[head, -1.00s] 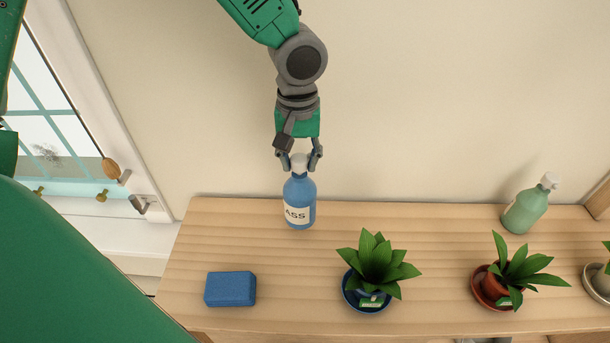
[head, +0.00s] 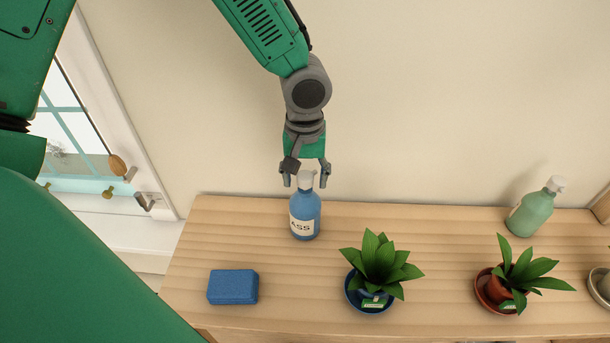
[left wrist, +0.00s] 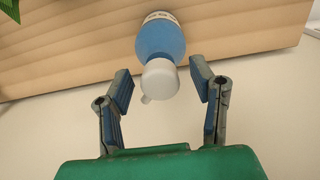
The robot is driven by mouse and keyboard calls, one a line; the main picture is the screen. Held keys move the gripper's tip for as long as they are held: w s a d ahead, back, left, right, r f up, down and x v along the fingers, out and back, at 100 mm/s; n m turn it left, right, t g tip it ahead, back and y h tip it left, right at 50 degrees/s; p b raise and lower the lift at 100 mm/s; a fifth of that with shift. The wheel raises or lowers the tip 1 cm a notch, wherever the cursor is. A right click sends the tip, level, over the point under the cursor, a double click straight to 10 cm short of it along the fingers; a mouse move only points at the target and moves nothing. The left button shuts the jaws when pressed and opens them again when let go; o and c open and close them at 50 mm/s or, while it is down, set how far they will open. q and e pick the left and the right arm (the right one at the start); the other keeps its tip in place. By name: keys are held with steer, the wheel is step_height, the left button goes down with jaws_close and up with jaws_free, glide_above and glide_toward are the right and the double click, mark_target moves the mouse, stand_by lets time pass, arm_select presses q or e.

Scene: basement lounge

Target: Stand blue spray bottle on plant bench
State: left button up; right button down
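The blue spray bottle (head: 305,214) with a white cap stands upright on the wooden plant bench (head: 240,225), near its back edge. It also shows in the left wrist view (left wrist: 161,42), with its white top near the finger gap. My left gripper (head: 306,178) is above the bottle with its fingers spread on either side of the white cap. In the left wrist view my left gripper (left wrist: 160,90) is open, with a gap between each finger and the cap. My right gripper is not in view.
A blue sponge (head: 233,287) lies at the bench's front left. Potted plants stand along the front, one in a blue pot (head: 372,291) and one in a terracotta pot (head: 497,288). A green spray bottle (head: 533,209) stands at the back right. Bench between the two bottles is clear.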

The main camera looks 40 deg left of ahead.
arm_select(q)
steer(key=shift+d, duration=0.1)
steer(key=shift+r, duration=0.3)
step_height(320, 180, up, 12)
steer(key=shift+f+p, duration=0.2)
steer(key=shift+p, duration=0.15)
stand_by(0.3)
